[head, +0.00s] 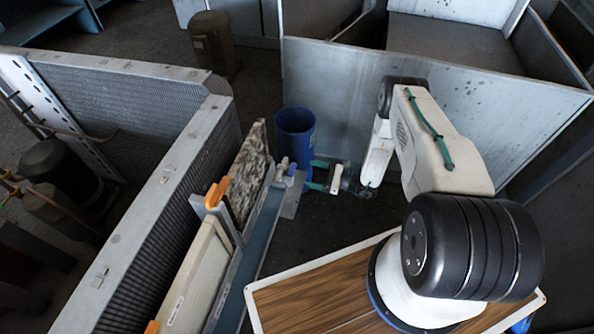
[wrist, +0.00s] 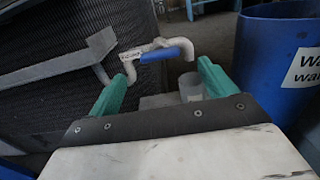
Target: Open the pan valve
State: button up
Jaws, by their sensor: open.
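The pan valve (wrist: 160,54) shows in the wrist view as a pale bent pipe with a blue lever handle. The blue handle lies roughly along the horizontal stretch of pipe. In the head view the valve (head: 283,166) is small, at the end of the housing beside the blue bin, and its handle is hard to make out. My gripper (wrist: 160,72) has green fingers, spread apart and empty. The valve is ahead of the fingertips, between them in the picture, with no contact visible. In the head view my gripper (head: 312,175) points left toward the valve.
A blue bin (head: 295,132) with a white label stands close beside my gripper. The metal-mesh housing (head: 180,165) and leaning filter panels (head: 245,175) fill the left. A grey partition (head: 340,90) stands behind. A short translucent cylinder (wrist: 191,87) is below the valve.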

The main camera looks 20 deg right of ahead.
aim_at(292, 170)
jog(key=x, duration=0.7)
jog(key=c, duration=1)
